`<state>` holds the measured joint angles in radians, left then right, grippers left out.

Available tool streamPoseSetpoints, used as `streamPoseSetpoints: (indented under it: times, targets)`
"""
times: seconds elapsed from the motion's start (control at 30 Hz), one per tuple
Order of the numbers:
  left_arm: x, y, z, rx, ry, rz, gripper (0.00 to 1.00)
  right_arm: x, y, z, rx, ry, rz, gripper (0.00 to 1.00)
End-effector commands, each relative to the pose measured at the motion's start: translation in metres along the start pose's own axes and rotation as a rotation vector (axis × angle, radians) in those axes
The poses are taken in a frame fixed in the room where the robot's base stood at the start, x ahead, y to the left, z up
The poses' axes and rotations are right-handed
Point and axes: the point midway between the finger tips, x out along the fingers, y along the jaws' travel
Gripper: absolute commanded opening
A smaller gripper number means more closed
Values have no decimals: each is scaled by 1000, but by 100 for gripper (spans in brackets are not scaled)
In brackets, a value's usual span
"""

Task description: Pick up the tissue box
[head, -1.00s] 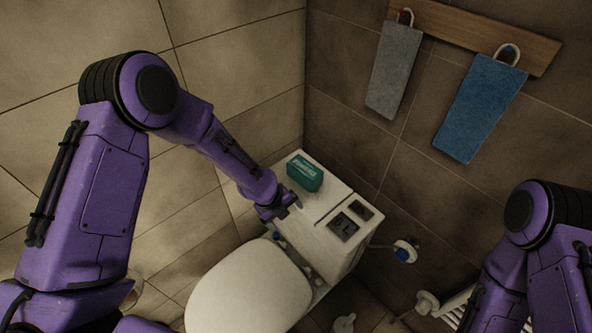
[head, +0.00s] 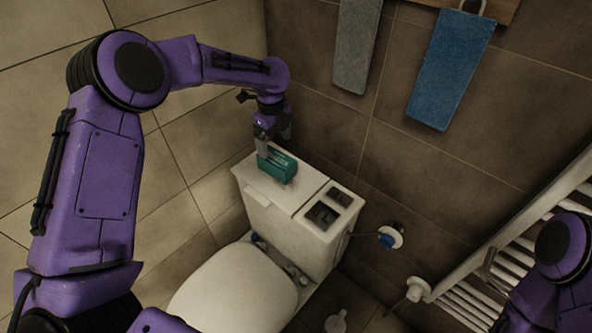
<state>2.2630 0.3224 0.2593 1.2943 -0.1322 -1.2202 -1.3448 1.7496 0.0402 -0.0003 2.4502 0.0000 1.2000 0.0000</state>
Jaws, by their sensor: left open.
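The tissue box (head: 280,168) is a small teal-green box with pale lettering. It sits on the left part of the white toilet tank lid (head: 262,188). My left gripper (head: 264,147) points down from above at the box's left end. Its jaws are open, and a grey finger overlaps the box's upper left edge in the view. I cannot tell whether the finger touches the box or how the other finger lies.
The toilet with its closed lid (head: 234,290) stands below the tank. A dark inset panel (head: 321,213) is on the tank's right side. Grey (head: 355,45) and blue (head: 450,68) towels hang on the wall. A white towel radiator (head: 512,240) is at the right.

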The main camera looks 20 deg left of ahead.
Motion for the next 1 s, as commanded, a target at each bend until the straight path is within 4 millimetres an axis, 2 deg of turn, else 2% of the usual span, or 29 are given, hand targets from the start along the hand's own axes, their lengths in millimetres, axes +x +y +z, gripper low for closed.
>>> streamPoseSetpoints:
  times: [0.23,0.37,0.63,0.73,0.9,0.93,1.0]
  targets:
    - [37,2,4,-22,0,12,92,-7,0,-3,0,1,-1,43]
    - [51,0,3,-18,-2,9,92,-9,0,-4,0,1,-1,43]
    - [95,-6,5,-15,-1,11,92,-25,2,-11,0,1,-1,43]
    - [102,-7,5,-15,-2,7,92,-25,2,-11,0,1,-1,43]
    - [103,-7,5,-15,-2,7,92,-24,2,-10,0,0,-1,43]
    - [103,-7,5,-15,-2,7,85,-24,2,-10,0,0,-1,43]
    - [103,-7,5,-15,-2,7,62,-24,2,-10,0,0,-1,43]
